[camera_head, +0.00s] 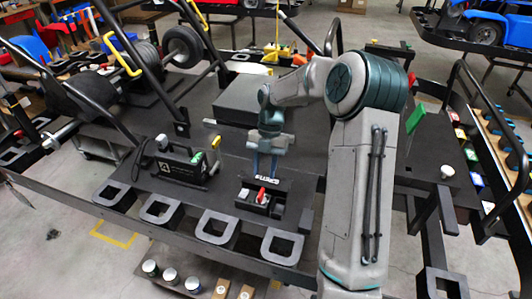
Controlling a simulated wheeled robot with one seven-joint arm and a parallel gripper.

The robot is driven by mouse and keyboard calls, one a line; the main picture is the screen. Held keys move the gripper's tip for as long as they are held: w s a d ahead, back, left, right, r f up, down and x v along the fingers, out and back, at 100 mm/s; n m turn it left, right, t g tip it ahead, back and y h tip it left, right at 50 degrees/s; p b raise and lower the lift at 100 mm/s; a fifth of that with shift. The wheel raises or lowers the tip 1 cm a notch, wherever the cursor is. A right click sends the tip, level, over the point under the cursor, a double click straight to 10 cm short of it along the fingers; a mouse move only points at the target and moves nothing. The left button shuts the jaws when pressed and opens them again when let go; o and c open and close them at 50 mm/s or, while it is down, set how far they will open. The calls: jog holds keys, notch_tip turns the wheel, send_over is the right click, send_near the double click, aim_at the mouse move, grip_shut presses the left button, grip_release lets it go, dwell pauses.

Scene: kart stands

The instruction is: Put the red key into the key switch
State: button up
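The red key (262,195) shows as a small red shape at the black key switch box (248,207), on the dark work surface near its front edge. At this size I cannot tell whether the key is inserted or only lies on the box. My gripper (265,176) points down just behind and above the box. Its two bluish fingers stand apart with a gap between them, and nothing shows in the gap. The fingertips are close to the box's white lettering, and I cannot tell whether they touch it.
A black device with a handle (182,165) stands left of the box. A raised dark block (245,100) lies behind my gripper. Black square loops (218,228) line the front edge. Black tubes and wheels rise at the left. A green card (416,115) stands at the right.

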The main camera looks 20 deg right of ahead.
jog(key=v, duration=0.6)
jog(key=shift+r, duration=0.2)
jog(key=shift+w, duration=0.1)
jog(key=s+a+r+m+t+h, duration=0.1)
jog(key=s+r+m+t, duration=0.2)
jog(key=s+m, duration=1)
jog(key=s+a+r+m+t+h, duration=0.1)
jog(key=s+r+m+t, duration=0.3)
jog(key=s+m, duration=0.8)
jog(key=a+m, duration=0.1)
jog(key=m, duration=0.3)
jog(key=shift+s+h, duration=0.3)
jog(key=shift+s, duration=0.1)
